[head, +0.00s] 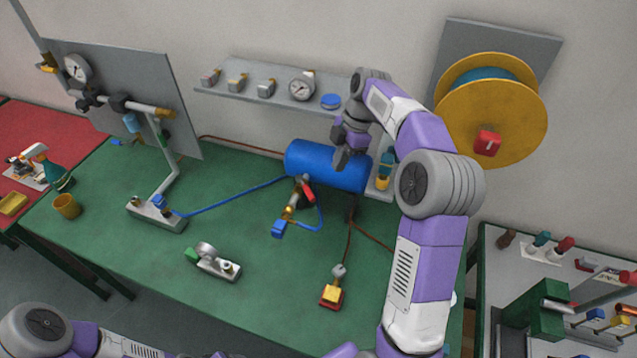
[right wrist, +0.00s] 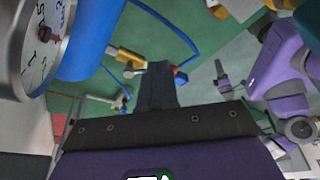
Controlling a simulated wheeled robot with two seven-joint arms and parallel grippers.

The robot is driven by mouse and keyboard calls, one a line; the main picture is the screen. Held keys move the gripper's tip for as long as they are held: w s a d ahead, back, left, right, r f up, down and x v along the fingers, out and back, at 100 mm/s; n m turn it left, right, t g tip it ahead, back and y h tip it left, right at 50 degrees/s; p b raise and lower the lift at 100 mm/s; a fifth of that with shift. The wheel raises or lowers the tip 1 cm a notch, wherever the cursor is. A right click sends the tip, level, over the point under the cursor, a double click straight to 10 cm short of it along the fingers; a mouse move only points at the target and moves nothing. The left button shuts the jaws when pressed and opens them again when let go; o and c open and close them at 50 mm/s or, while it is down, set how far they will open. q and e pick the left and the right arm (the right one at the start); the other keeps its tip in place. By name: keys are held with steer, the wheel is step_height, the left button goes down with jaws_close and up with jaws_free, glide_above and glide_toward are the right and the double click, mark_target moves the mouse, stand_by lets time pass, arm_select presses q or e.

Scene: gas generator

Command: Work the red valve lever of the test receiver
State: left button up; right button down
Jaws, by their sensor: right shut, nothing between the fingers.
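The test receiver is a blue cylindrical tank (head: 315,168) at the back middle of the green bench; it also shows at the upper left of the right wrist view (right wrist: 88,38). Its red valve lever (head: 308,190) sits on a brass valve (head: 292,207) in front of the tank. A brass fitting (right wrist: 126,57) shows beside the tank in the wrist view, where the lever is mostly hidden or unclear. My right gripper (head: 342,160) is shut and empty, above the tank's right part, pointing down; its dark fingers show at the wrist view's middle (right wrist: 156,85). My left gripper is out of view.
A shelf with gauge (head: 301,89) and a yellow hose reel (head: 500,115) are on the wall. A small clamp (head: 215,262) and a yellow-red block (head: 332,294) stand on the front bench, with clear space between them.

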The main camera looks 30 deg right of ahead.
mark_target(306, 189)
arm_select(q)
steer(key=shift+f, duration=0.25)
arm_select(e)
steer(key=a+f, duration=0.5)
steer(key=shift+w+a+f, duration=0.2)
steer(key=shift+w+f, duration=0.1)
steer(key=shift+f, duration=0.1)
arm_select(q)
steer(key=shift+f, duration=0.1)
